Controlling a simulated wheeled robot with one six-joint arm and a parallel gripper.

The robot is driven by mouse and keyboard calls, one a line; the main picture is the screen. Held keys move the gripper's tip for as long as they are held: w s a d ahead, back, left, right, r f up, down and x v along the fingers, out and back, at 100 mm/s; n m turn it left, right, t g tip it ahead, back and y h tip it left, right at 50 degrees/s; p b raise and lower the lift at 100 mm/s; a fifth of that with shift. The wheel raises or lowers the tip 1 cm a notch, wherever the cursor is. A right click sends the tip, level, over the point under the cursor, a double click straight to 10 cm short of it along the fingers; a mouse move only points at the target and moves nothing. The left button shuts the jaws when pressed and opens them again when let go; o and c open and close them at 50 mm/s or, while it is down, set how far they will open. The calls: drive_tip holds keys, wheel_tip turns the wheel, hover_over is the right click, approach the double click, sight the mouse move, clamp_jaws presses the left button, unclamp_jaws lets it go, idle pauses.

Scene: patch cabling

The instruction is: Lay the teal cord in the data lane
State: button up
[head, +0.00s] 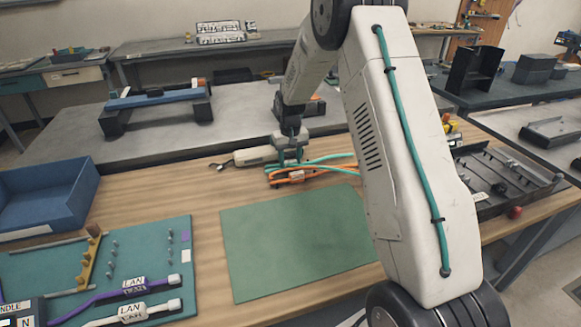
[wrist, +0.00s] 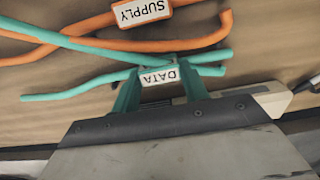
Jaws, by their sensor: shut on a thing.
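Teal cord (head: 338,170) lies among orange cords at the back of the wooden table, past the green mat. In the wrist view teal strands (wrist: 85,85) cross the wood, with a white DATA tag (wrist: 160,77) on one. My gripper (head: 290,158) is low over this bundle; in the wrist view its fingers (wrist: 162,85) are at either side of the tag, shut on the tagged teal cord. An orange cord (wrist: 190,44) with a SUPPLY tag lies just beyond. A teal pegboard (head: 170,237) at left carries pegs and LAN-tagged cords; I cannot tell which lane is for data.
A green mat (head: 290,245) lies clear mid-table. A blue bin (head: 60,195) stands at the left. A dark tray (head: 500,180) with small pegs sits at right, partly behind my arm. A pale tool (head: 253,156) lies left of the bundle.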

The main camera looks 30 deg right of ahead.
sight(290, 162)
drive_tip(key=shift+s+r, duration=0.15)
drive_tip(key=shift+r, duration=1.65)
idle(0.5)
